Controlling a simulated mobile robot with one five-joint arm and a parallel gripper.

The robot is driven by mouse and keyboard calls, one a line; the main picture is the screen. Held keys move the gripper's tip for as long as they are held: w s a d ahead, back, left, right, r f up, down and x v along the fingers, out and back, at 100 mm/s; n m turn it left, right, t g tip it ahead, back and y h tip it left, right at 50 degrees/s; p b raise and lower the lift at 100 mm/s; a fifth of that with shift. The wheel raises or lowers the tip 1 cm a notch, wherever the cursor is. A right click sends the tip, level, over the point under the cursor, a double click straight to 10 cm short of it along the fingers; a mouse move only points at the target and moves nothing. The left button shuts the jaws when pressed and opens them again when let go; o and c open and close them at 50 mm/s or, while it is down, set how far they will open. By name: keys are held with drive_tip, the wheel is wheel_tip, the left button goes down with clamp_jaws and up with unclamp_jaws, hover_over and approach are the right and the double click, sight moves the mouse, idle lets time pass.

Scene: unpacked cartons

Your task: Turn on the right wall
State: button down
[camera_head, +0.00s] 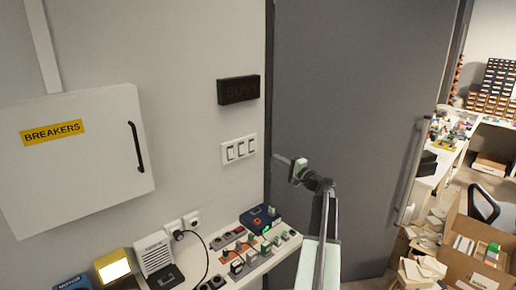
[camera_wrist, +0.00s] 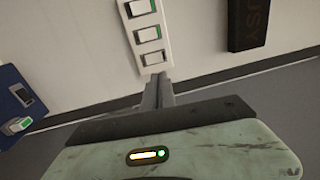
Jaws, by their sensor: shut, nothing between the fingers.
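A white wall plate (camera_head: 239,149) with three rocker switches is on the grey wall, left of the dark door. It also shows at the top of the wrist view (camera_wrist: 165,45). There, the upper switch (camera_wrist: 140,7) and middle switch (camera_wrist: 149,33) each show a green edge. The lowest switch (camera_wrist: 153,59), the right one in the head view (camera_head: 251,143), shows no green. My gripper (camera_head: 280,160) is shut and empty, just right of the plate and slightly below it. In the wrist view its fingertips (camera_wrist: 160,77) are close to the right switch; contact cannot be told.
A dark BUSY sign (camera_head: 238,90) is above the plate. A BREAKERS cabinet (camera_head: 85,170) is at left. Below is a shelf (camera_head: 262,266) with sockets, small switches and a blue device (camera_head: 260,219). The grey door (camera_head: 355,100) is behind my arm; cartons (camera_head: 472,245) stand at right.

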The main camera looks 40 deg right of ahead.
sight(253, 143)
drive_tip(key=w, duration=0.4)
drive_tip(key=w+r+p, duration=0.1)
drive_tip(key=w, duration=0.3)
drive_tip(key=w+d, duration=0.1)
drive_tip(key=w, duration=0.3)
drive_tip(key=shift+w+r+p, duration=0.3)
drive_tip(key=shift+w, duration=0.6)
